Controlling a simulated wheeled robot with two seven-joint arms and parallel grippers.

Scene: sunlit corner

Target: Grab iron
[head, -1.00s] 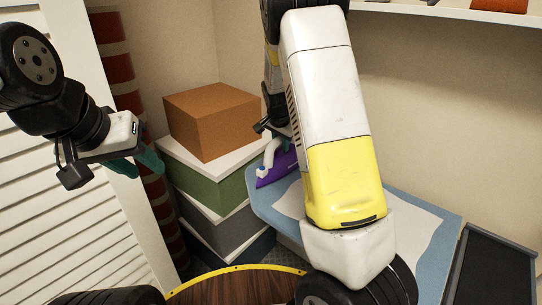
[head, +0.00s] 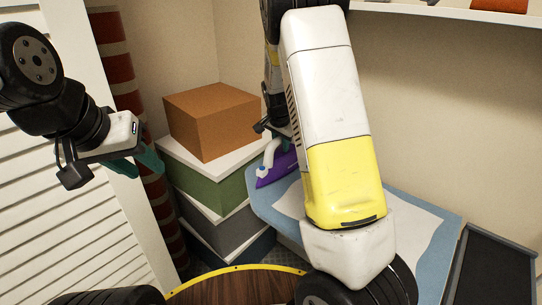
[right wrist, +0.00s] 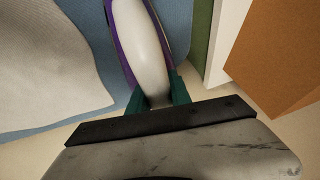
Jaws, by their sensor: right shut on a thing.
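The iron (head: 277,170) has a purple body and a white handle and is at the left end of the blue ironing board (head: 262,205) in the head view. In the right wrist view, the white handle of the iron (right wrist: 140,50) runs between the teal fingers of my right gripper (right wrist: 158,94), which is shut on it. My right arm hides part of the iron and board in the head view. I cannot tell whether the iron's sole touches the board. My left gripper (head: 136,164) is open and empty at the left, away from the iron.
An orange-brown box (head: 212,120) sits on stacked green and grey boxes (head: 215,195) left of the board. A white cloth (head: 415,222) lies on the board. A louvred white door (head: 60,190) is at the left. A shelf (head: 450,12) runs along the upper right wall.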

